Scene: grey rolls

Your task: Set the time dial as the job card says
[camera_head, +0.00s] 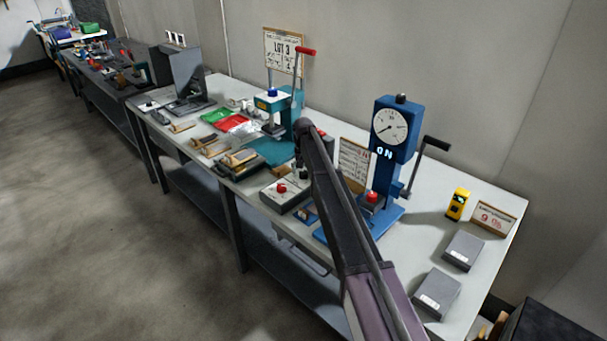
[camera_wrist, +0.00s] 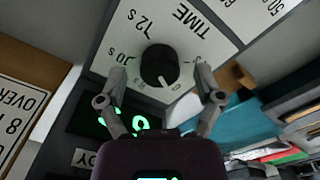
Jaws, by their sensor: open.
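The time dial (camera_wrist: 159,65) is a round black knob on a white plate lettered TIME, upside down in the wrist view. Marks like 12 s and 10 s show on its left; lower marks are partly hidden. A pale pointer line on the knob points to the lower right. My gripper (camera_wrist: 161,77) is open, with one finger on each side of the knob; I see gaps, and contact cannot be told. In the head view my arm hides the gripper and dial. A card board (camera_head: 284,50) reads LOT 3; its smaller lines are unreadable.
A teal press (camera_head: 286,104) with a red-tipped lever stands behind my arm. A blue press (camera_head: 385,165) with a round gauge and lever stands to the right, a card (camera_head: 354,163) beside it. Green digits (camera_wrist: 140,123) glow below the dial. Grey boxes (camera_head: 463,251) lie at right.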

